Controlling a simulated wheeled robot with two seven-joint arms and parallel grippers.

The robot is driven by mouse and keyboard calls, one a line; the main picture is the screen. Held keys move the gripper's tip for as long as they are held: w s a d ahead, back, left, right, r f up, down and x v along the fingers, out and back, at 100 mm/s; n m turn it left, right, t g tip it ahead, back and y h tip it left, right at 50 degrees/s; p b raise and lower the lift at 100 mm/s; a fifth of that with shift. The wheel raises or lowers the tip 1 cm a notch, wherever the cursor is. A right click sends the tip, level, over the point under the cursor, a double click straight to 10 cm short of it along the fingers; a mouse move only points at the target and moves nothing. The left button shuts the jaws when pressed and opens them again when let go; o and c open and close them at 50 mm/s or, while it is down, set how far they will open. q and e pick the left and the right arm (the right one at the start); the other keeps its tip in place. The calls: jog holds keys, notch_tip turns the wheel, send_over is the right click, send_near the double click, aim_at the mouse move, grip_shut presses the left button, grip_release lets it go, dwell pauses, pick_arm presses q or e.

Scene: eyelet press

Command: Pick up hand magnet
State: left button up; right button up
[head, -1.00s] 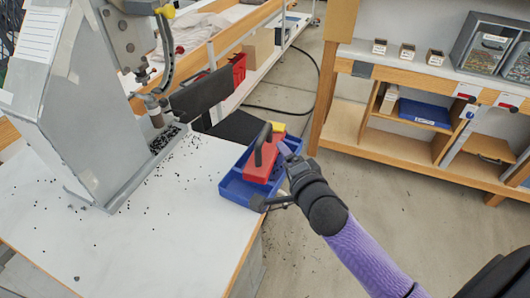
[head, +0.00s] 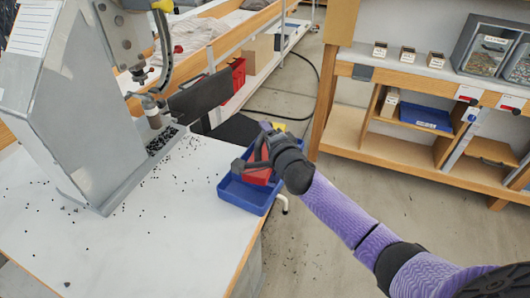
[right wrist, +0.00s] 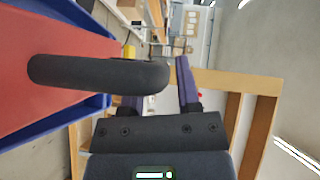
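The hand magnet is a red block (head: 257,177) with a black handle, lying in a blue tray (head: 243,198) at the table's right edge. My right gripper (head: 260,148) is over the tray and hides much of the magnet in the head view. In the right wrist view, the black handle (right wrist: 98,72) runs in from the left, in front of one finger. The two purple fingers (right wrist: 160,90) stand apart, so the gripper is open. Whether the handle lies between them cannot be told. My left gripper is not in view.
A grey press (head: 85,110) stands on the white table (head: 150,235), with small black bits scattered around it. A wooden shelf unit (head: 390,150) stands to the right across open floor. A red bin (head: 238,75) hangs behind the tray.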

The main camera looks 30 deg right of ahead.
grip_shut()
dwell(1.1)
